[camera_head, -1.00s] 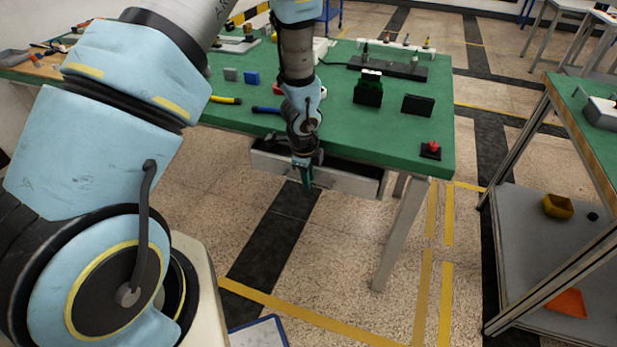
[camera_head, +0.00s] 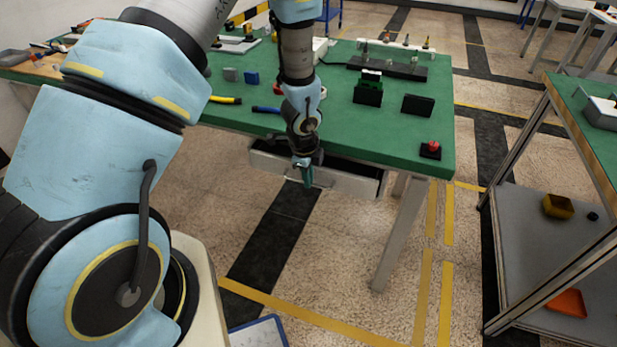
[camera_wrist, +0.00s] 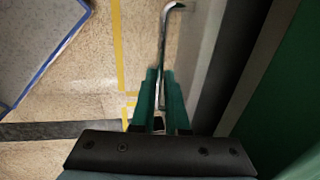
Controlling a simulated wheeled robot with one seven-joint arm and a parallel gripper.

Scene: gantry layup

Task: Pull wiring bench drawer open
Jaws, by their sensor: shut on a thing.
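The wiring bench (camera_head: 330,130) has a green top. Under its front edge, the pale grey drawer (camera_head: 350,184) stands partly open, with a dark strip of its inside showing. My gripper (camera_head: 306,178) is at the drawer's front, below the bench edge. In the wrist view, my gripper's green fingers (camera_wrist: 162,98) are shut on the drawer's metal bar handle (camera_wrist: 163,45). The handle's far end bends towards the drawer front. My gripper hides part of the drawer front in the head view.
A red button (camera_head: 431,148) sits at the bench top's right front corner. Black stands (camera_head: 418,105) and tools lie on top. A bench leg (camera_head: 402,235) stands right of the drawer. A blue-edged panel (camera_head: 258,333) lies low in front. Floor before the drawer is clear.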

